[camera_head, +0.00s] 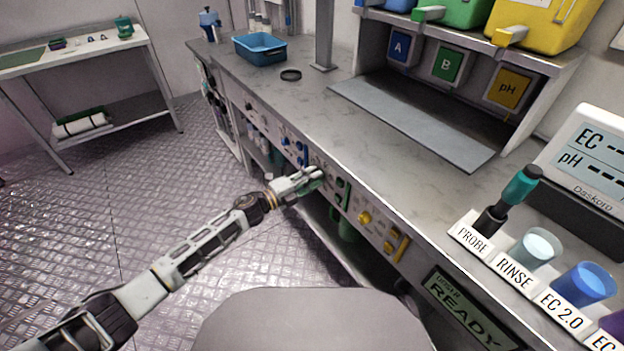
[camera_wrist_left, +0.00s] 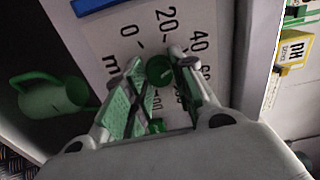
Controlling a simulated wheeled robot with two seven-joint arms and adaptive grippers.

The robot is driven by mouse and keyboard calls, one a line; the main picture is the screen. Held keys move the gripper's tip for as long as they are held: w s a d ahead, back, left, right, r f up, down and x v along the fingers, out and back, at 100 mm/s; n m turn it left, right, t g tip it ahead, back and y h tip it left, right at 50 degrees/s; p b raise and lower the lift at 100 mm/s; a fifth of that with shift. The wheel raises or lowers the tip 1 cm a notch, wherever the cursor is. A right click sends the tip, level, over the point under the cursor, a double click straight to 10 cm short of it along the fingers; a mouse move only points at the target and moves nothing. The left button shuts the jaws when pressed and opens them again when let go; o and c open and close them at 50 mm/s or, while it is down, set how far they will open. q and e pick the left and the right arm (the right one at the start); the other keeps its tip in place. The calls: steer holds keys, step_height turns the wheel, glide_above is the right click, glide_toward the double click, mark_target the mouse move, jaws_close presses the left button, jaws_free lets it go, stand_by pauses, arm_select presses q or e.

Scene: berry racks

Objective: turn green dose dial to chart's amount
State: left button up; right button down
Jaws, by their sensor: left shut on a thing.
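The green dose dial (camera_wrist_left: 159,70) shows in the left wrist view as a round green knob on a pale panel. Around it are printed marks 0, 20 and 40, with more marks partly hidden by the fingers. My left gripper (camera_wrist_left: 157,62) is shut on the dial, one finger on each side. In the head view my left gripper (camera_head: 318,174) is at the front panel of the bench and mostly covers the dial. I cannot tell where the dial points. No dose chart can be made out. My right gripper is not in view.
A yellow knob (camera_head: 364,217) is on the same front panel, to the right. A green watering can (camera_wrist_left: 50,97) is below the panel. A dark screen (camera_head: 466,311) reads READY. Cups and a probe (camera_head: 508,199) stand on the right of the bench. The floor at left is clear.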

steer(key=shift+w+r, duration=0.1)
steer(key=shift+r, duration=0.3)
arm_select(q)
steer(key=o, duration=1.1)
steer(key=shift+c, duration=0.2)
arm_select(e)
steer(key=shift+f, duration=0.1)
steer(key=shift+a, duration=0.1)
arm_select(q)
steer(key=shift+a, duration=0.1)
steer(key=v, duration=1.2)
steer(key=shift+f, duration=0.1)
